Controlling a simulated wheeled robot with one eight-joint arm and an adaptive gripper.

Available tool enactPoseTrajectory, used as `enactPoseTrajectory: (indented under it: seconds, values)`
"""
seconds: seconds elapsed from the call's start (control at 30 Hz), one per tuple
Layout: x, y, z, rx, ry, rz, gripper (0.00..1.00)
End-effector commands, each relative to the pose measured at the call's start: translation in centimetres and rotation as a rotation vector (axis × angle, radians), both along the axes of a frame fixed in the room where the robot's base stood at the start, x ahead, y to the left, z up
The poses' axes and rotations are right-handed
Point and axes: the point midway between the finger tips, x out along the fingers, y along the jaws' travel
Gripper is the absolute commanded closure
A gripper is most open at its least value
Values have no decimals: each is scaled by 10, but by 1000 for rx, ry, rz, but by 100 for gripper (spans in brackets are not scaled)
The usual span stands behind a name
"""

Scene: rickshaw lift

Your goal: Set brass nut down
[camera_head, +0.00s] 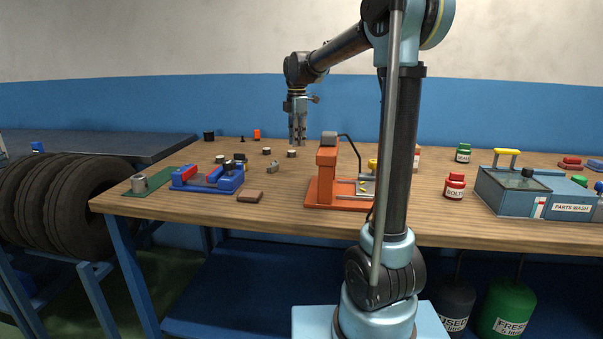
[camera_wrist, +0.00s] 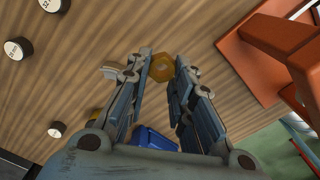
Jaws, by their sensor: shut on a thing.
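The brass nut (camera_wrist: 160,67) shows in the wrist view as a yellow hexagon with a hole. It sits between the fingertips of my gripper (camera_wrist: 163,66), which is shut on it. In the head view my gripper (camera_head: 298,142) points straight down above the wooden bench, left of the orange press. The nut cannot be made out in the head view, and the exact gap between it and the bench is hard to tell.
The orange press (camera_head: 327,172) stands close right of my gripper; its base also shows in the wrist view (camera_wrist: 262,62). Several small dark cylinders with pale tops (camera_head: 266,151) stand nearby. A blue vise (camera_head: 207,178) and brown block (camera_head: 250,196) lie left.

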Motion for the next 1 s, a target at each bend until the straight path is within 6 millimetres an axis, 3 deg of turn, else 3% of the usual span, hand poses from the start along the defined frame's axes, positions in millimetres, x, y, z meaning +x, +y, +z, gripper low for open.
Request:
enactPoseTrajectory:
  seconds: [0.33, 0.6, 1.0]
  values:
    - [3, -12, -3, 0, 0, -18, 100]
    - [3, -14, -44, 0, 0, -18, 100]
    - [3, -14, -77, 0, 0, -18, 100]
